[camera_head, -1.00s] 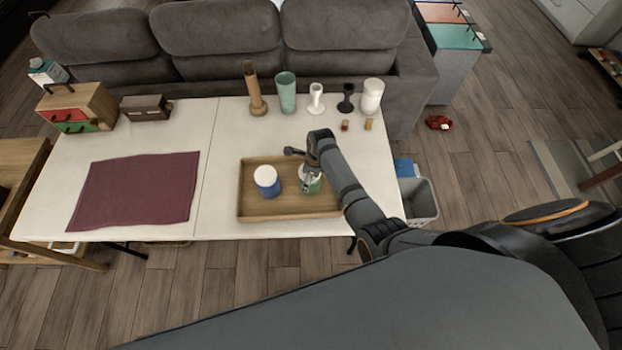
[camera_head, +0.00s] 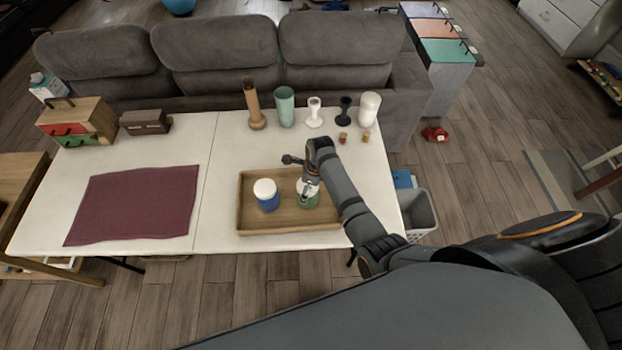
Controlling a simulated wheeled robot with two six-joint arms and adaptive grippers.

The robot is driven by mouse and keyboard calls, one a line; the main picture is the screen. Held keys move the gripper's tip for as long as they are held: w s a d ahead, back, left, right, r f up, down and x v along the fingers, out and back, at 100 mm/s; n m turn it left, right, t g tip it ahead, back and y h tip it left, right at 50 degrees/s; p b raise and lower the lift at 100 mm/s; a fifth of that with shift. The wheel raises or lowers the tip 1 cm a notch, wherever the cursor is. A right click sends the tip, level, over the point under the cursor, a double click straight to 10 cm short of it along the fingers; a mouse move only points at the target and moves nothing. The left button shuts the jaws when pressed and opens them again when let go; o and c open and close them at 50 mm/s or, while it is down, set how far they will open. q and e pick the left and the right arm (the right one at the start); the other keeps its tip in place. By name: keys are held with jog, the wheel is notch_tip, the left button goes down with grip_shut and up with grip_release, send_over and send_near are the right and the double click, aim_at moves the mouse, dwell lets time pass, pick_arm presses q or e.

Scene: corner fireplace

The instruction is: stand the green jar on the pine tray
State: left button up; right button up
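The green jar (camera_head: 313,201), with a white lid, appears upright on the right part of the pine tray (camera_head: 264,231). A blue jar (camera_head: 269,201) with a white lid stands to its left on the same tray. My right gripper (camera_head: 305,193) points down at the green jar, its fingers at the lid and upper side. The gripper partly hides the jar, and I cannot tell whether the fingers press on it. My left gripper is not in view.
Behind the tray stand a brown vase (camera_head: 255,108), a teal cup (camera_head: 285,107), a white goblet (camera_head: 314,113), a black goblet (camera_head: 343,111) and a white canister (camera_head: 369,109). A maroon cloth (camera_head: 135,205) lies left. Table between cloth and tray is clear.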

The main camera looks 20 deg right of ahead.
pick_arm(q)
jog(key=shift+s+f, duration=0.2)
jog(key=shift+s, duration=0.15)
pick_arm(e)
jog(key=r, duration=0.6)
jog(key=s+d+r, duration=0.1)
jog(key=r, duration=0.2)
jog(key=shift+d+r, duration=0.1)
jog(key=shift+r, duration=0.05)
